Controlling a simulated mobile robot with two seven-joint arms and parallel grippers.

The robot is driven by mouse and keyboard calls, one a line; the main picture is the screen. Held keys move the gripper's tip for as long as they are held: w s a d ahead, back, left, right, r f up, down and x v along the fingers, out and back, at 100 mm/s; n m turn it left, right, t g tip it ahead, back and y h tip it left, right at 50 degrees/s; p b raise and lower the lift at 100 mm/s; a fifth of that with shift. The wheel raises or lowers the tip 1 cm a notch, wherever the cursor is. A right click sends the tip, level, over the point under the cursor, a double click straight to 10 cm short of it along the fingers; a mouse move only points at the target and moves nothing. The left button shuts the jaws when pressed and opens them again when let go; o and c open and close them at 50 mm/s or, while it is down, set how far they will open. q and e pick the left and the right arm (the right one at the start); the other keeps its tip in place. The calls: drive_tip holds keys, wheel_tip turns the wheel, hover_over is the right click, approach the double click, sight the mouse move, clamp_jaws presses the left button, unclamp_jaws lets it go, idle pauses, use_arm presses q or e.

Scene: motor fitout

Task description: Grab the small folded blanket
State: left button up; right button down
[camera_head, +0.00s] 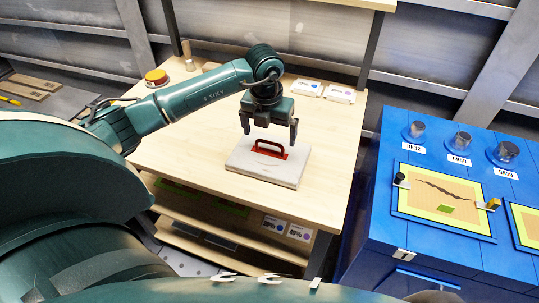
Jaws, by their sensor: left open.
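A pale, flat, folded-looking pad (240,160), which seems to be the small folded blanket, lies on the wooden table (210,140). A red handle (270,150) sits on top of it; I cannot tell if it is fixed to the pad. My left gripper (269,133) points down just above and behind the red handle, its two dark fingers apart, with nothing between them. Contact with the handle cannot be made out. My right gripper is not in view.
A yellow-and-red round button (156,77) stands at the table's back left. White labelled boxes (339,94) lie at the back right. A lower shelf (190,203) holds more labelled boxes. A blue cabinet (385,225) stands to the right. Bare tabletop surrounds the pad.

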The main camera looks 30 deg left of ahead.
sight(269, 142)
use_arm(q)
wheel_tip(269, 142, down, 4)
drive_tip(key=shift+w+f, duration=0.15)
drive_tip(key=shift+c, duration=0.4)
